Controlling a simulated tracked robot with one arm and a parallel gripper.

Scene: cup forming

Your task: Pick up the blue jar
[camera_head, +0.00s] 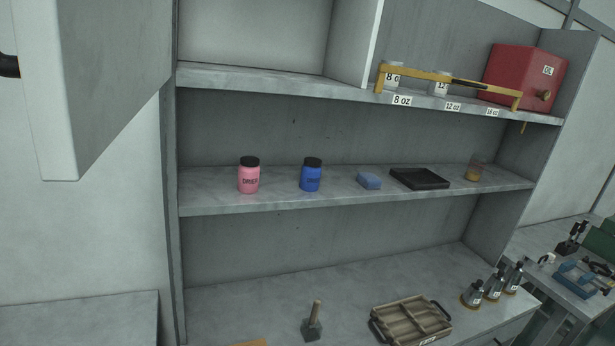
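The blue jar (311,176) has a black lid and dark lettering. It stands upright on the middle shelf (215,203), left of the picture's centre line on that shelf. A pink jar (248,177) with a black lid stands upright to its left, with a clear gap between them. My gripper does not show in this view. Nothing covers the blue jar.
Right of the blue jar lie a blue block (369,180), a black tray (420,178) and a small amber glass (474,171). A red box (522,77) and yellow bar (425,74) are above. A wooden tray (411,321) lies below. A grey panel (100,70) fills the upper left.

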